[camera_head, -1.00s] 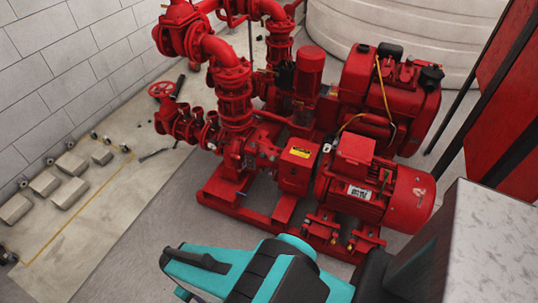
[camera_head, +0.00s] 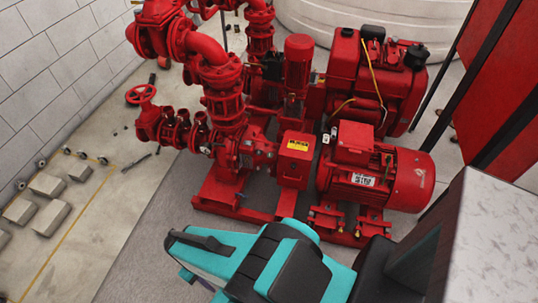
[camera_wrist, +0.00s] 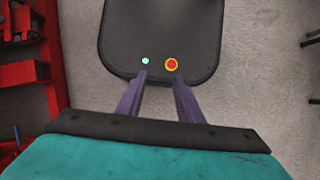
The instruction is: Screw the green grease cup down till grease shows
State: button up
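The red pumpset (camera_head: 300,165) stands across the middle of the head view. Its pump body (camera_head: 250,150), a box with a yellow label (camera_head: 298,145) and the red motor (camera_head: 405,180) show clearly. I cannot make out a green grease cup in either view. My gripper (camera_wrist: 159,78) shows in the wrist view as two purple fingers with a clear gap between them. It is open, holds nothing and is apart from the pumpset. In the head view my teal arm covers the floor in front of the pumpset's base and hides part of it.
A red handwheel (camera_head: 140,95) sticks out at the pumpset's left. Several grey blocks (camera_head: 48,185) lie on the floor by the white block wall (camera_head: 60,75). Red panels (camera_head: 505,90) stand at the right. Bare floor (camera_head: 150,215) lies left of the pumpset.

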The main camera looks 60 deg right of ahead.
jog(key=shift+d, duration=0.1)
jog(key=w+d+f+m+t+b, duration=0.1)
jog(key=w+d+f+t+b, duration=0.2)
jog(key=w+d+f+b, duration=0.25)
jog(key=w+d+f+m+t+b, duration=0.1)
jog(key=w+d+f+t+b, duration=0.2)
jog(key=w+f+b, duration=0.4)
jog(key=w+d+f+m+t+h+b, duration=0.1)
jog(key=w+d+f+t+b, duration=0.15)
jog(key=w+d+b, duration=0.35)
jog(key=w+d+f+m+t+h+b, duration=0.1)
jog(key=w+d+t+h+b, duration=0.2)
jog(key=d, duration=0.6)
jog(key=d+r+m+t+h+b, duration=0.3)
jog(key=d+b, duration=0.6)
jog(key=d, duration=0.9)
jog(key=s+d+r+m+h+b, duration=0.1)
jog(key=s+d+r+h+b, duration=0.1)
jog(key=s+d+h+b, duration=0.2)
jog(key=s+d+r+m+h+b, duration=0.1)
jog(key=s+d+h+b, duration=0.3)
jog(key=d, duration=0.7)
jog(key=shift+s+d+r+m+g+h+b, duration=0.2)
jog(key=shift+s+r+m+g+h+b, duration=0.15)
jog(key=shift+s+m, duration=0.45)
